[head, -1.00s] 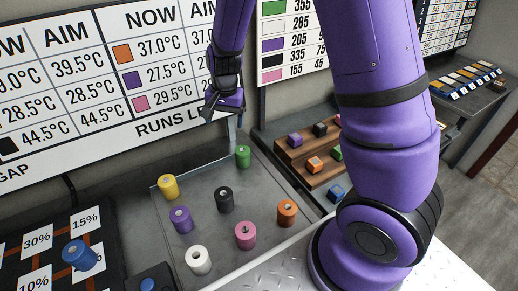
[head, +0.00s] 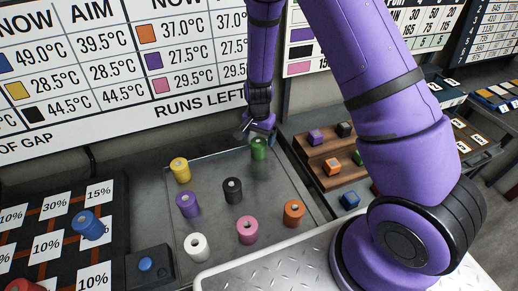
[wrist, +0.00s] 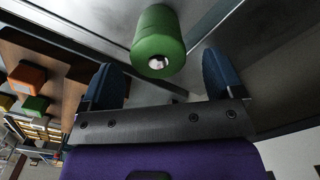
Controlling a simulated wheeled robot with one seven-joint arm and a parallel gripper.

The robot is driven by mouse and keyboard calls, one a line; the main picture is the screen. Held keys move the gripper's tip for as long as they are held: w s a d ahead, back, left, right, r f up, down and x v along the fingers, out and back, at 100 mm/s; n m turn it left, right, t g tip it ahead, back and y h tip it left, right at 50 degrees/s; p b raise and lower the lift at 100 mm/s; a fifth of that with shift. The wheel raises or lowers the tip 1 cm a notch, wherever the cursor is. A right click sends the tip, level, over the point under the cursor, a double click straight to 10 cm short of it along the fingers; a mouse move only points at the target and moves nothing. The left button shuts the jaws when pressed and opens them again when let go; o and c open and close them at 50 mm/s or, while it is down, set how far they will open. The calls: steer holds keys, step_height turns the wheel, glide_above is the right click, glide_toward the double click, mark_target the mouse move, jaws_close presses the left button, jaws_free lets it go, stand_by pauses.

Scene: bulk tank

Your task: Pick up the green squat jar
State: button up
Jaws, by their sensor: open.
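The green squat jar (head: 259,149) stands at the back right of the grey metal tray (head: 213,250) in the head view. In the wrist view the green jar (wrist: 158,42) shows at the top middle, a little beyond the fingertips. My gripper (head: 258,128) is just above and behind the jar in the head view. In the wrist view its two blue fingers (wrist: 162,80) are spread apart with nothing between them. The jar lies ahead of the gap and looks apart from both fingers.
Yellow (head: 180,170), black (head: 232,190), purple (head: 188,204), white (head: 197,246), pink (head: 247,230) and orange (head: 293,213) jars stand on the same tray. A wooden stepped rack (head: 318,152) with coloured cubes is to the right. The wall board stands close behind.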

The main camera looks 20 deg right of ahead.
mark_target(259, 142)
step_height(259, 142, down, 5)
steer(key=shift+s+r, duration=0.1)
steer(key=shift+s, duration=0.05)
steer(key=c, duration=1.1)
